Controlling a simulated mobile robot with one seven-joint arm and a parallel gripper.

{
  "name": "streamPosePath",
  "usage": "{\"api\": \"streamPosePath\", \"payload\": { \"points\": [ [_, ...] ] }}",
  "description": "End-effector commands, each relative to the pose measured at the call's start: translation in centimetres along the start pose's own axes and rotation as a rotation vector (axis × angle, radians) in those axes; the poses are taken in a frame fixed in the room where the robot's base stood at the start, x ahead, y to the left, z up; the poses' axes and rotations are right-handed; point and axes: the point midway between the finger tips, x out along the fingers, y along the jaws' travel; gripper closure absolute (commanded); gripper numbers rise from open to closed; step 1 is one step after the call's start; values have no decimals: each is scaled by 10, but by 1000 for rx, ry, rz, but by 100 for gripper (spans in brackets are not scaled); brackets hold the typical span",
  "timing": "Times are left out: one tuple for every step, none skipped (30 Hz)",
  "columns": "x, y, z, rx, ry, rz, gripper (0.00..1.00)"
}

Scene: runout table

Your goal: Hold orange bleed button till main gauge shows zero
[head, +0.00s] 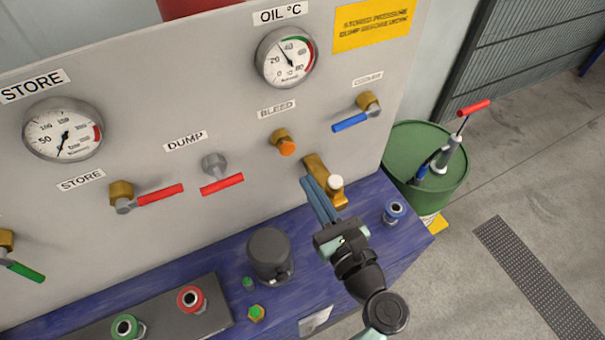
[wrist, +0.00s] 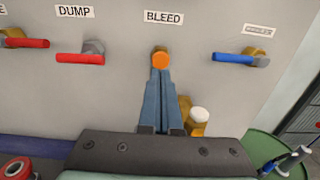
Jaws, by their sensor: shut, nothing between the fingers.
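The orange bleed button (head: 287,148) sits on a brass fitting below the BLEED label on the grey panel. It also shows in the wrist view (wrist: 160,60). My gripper (head: 305,180) is shut and empty, its blue fingers pointing at the panel. In the head view its tips are below and right of the button, with a visible gap. In the wrist view the tips (wrist: 160,72) line up just under the button. No gauge labelled main is in view. The STORE gauge (head: 64,130) has its needle pointing down and slightly left.
A red DUMP lever (head: 222,184) is left of the button, and a blue lever (head: 350,122) is right. A brass fitting with a white knob (head: 336,182) stands close beside my fingers. The blue bench (head: 215,255) carries a dark cylinder (head: 269,253). A green drum (head: 405,150) stands right.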

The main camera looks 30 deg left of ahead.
Motion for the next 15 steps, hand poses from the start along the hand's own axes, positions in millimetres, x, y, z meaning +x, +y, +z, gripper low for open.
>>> {"api": "streamPosePath", "payload": {
  "points": [
    [-13,-1,-5,-1,1,-4,100],
    [-19,0,-5,-2,2,-2,100],
    [-27,-1,-5,-1,1,-3,100],
    [-33,-1,-5,0,2,-3,100],
    [-39,-1,-5,0,3,-3,100],
    [-45,0,-4,-1,3,-2,100],
    [-49,-1,-4,-1,3,-2,100],
    [-53,-1,-4,-1,3,-2,100],
    [-57,-1,-4,0,4,-3,100],
    [-60,-1,-4,0,4,-2,100],
    [-62,0,-3,1,4,-1,100],
    [-64,0,-3,2,4,-1,100],
    [-65,-1,-3,2,4,-1,100],
    [-66,-1,-2,2,4,-1,100],
    [-66,-1,-2,1,4,-1,100]
  ]
}}
